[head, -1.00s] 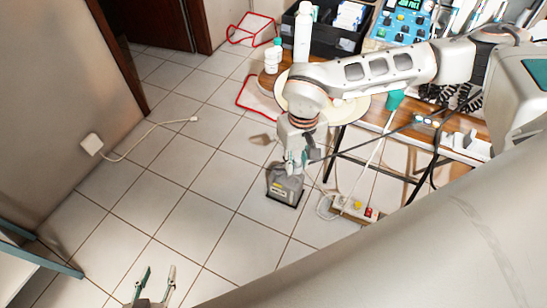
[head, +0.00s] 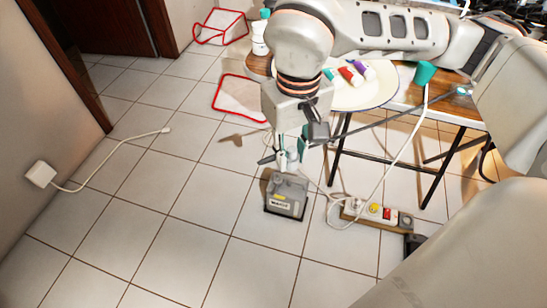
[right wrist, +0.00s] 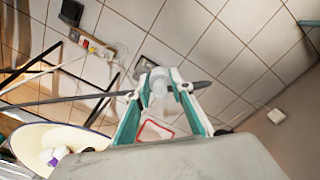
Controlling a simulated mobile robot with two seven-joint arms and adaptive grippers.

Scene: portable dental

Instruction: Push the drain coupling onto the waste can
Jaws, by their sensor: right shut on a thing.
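The waste can (head: 286,196), a small grey box with a label, stands on the tiled floor below the right arm. My right gripper (head: 289,160) points down just above its top and is shut on the drain coupling. The coupling (right wrist: 158,86) shows in the right wrist view as a pale translucent piece between the teal-lined fingers. A dark hose (head: 375,128) runs from the gripper toward the table at the right. The can (right wrist: 157,52) also shows beyond the fingertips. Whether coupling and can touch, I cannot tell. My left gripper is out of view.
A power strip (head: 378,213) lies right of the can, with a white cord beside it. A table (head: 404,103) with a round tray (head: 386,92) stands behind. A teal cup (head: 424,72) is at its edge. The floor at left is mostly clear, with a wall outlet (head: 40,174).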

